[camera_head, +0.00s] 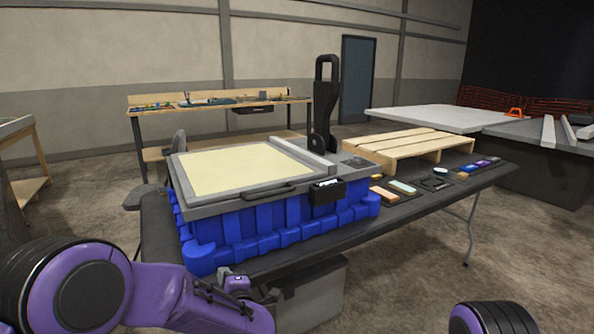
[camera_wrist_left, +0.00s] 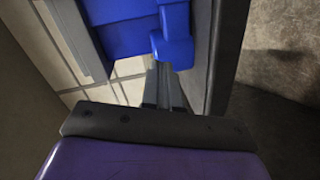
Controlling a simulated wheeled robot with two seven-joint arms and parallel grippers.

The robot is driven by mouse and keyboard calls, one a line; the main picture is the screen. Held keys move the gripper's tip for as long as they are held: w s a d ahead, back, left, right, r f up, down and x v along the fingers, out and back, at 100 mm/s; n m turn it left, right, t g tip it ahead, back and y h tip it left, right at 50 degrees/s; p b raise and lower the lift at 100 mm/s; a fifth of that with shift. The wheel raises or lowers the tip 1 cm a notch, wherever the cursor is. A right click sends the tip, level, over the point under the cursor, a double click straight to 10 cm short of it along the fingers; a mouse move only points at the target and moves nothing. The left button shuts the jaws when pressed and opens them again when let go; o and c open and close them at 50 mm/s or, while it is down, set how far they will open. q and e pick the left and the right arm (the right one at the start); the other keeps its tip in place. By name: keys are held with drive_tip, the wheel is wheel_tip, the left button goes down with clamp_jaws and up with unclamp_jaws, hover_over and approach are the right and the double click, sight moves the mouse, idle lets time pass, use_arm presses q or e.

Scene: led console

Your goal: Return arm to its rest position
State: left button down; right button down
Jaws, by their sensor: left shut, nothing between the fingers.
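My left arm comes in at the lower left of the head view. Its gripper (camera_head: 290,284) is in front of the table's near edge, apart from the blue-based console. In the left wrist view, the gripper's two dark fingers (camera_wrist_left: 163,88) lie together with nothing between them. The console (camera_head: 240,196) has a grey frame, a cream panel, a front handle and a tall black lever at its back right. Its blue base (camera_head: 262,228) also shows at the top of the left wrist view (camera_wrist_left: 130,30). Only a rounded part of my right arm shows at the lower right; its gripper is out of view.
A dark folding table (camera_head: 405,216) carries the console. A wooden pallet (camera_head: 412,150) and several small coloured items lie to its right. A wooden workbench (camera_head: 222,108) stands behind. The concrete floor at the front right is clear.

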use_arm(q)
drive_tip(key=s+a+f+m+g+h+p, duration=0.1)
drive_tip(key=s+a+f+m+g+h, duration=0.15)
drive_tip(key=s+f+m, duration=0.85)
drive_tip(key=s+a+f+g+p, duration=0.1)
drive_tip(key=s+a+f+g, duration=0.2)
drive_tip(key=s, duration=0.7)
drive_tip(key=s+a+f+m+g+h+p, duration=0.1)
drive_tip(key=s+a+f+g, duration=0.1)
drive_tip(key=s+f, duration=0.4)
drive_tip(key=s+a+f+m+g+p, duration=0.1)
drive_tip(key=s+a+f+g, duration=0.2)
drive_tip(key=s, duration=1.2)
wheel_tip(320, 180, down, 2)
drive_tip(key=shift+s+a+g+h, duration=0.2)
drive_tip(key=shift+a+g+h, duration=0.15)
drive_tip(key=shift+a, duration=0.65)
